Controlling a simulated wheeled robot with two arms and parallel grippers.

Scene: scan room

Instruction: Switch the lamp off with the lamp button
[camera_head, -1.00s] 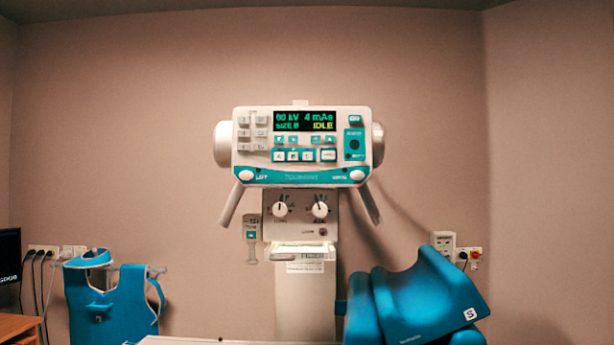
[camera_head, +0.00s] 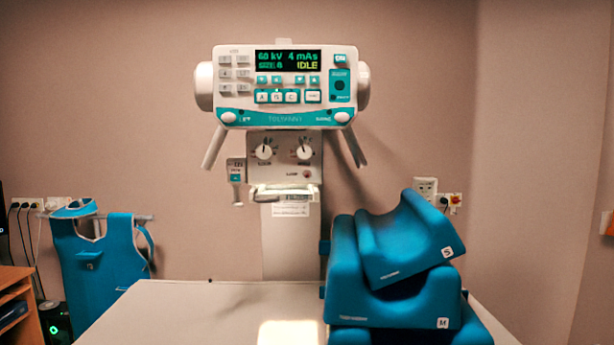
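The tube head (camera_head: 285,87) faces me on its column, with a white and teal panel. Its display (camera_head: 288,60) reads about 60 kV, 4 mAs and IDLE. Below it is a smaller collimator panel (camera_head: 285,165) with two white knobs, the left one (camera_head: 264,152) and the right one (camera_head: 304,153). A small round button (camera_head: 306,175) sits under the right knob beside a short label too blurred to read for sure; it may be the lamp button. A bright light patch (camera_head: 290,333) lies on the table at the lower picture edge. Neither gripper is in view.
A pale table (camera_head: 180,315) stretches below the tube head. Blue foam supports marked S (camera_head: 410,245) and M (camera_head: 390,300) are stacked on its right side. Wall sockets are on both sides.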

